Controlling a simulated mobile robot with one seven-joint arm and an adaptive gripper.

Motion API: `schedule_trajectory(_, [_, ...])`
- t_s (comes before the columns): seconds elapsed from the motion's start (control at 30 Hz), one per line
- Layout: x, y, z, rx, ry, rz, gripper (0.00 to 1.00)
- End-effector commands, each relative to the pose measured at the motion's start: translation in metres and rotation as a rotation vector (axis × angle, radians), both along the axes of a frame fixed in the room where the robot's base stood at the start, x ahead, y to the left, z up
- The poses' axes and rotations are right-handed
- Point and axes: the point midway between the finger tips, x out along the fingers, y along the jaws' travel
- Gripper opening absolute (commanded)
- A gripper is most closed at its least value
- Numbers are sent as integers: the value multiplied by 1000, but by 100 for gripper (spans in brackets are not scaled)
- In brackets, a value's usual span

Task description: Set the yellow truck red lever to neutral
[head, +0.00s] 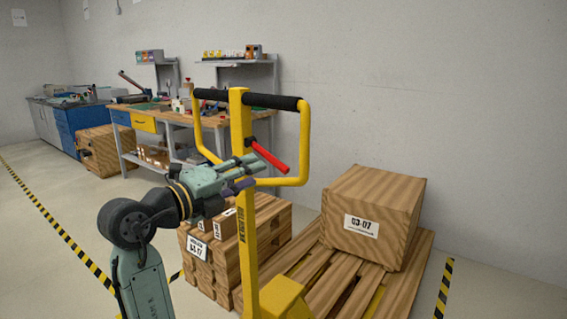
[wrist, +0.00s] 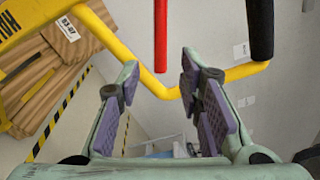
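The yellow truck (head: 243,195) stands upright with a looped handle and black grips. Its red lever (head: 269,157) slopes down to the right from a black mount on the mast. In the wrist view the red lever (wrist: 161,35) comes in from the top, above and between the fingers. My gripper (head: 245,174) is beside the mast, a little below and left of the lever. In the wrist view my gripper (wrist: 158,85) has its two fingers apart with nothing between them. The lever tip is beyond the fingertips, and I see no contact.
The yellow handle loop (head: 304,140) surrounds the lever area, and its lower bar (wrist: 240,72) crosses just ahead of the fingers. A labelled box (head: 372,215) sits on a pallet at right. A workbench (head: 190,118) is at the back.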

Motion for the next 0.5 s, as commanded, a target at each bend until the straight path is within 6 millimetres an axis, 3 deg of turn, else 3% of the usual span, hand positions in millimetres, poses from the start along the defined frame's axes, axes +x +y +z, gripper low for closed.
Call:
schedule_trajectory(0.3, [46, -40, 3, -3, 2, -1, 33])
schedule_trajectory(0.5, [63, -54, 2, -4, 1, 1, 33])
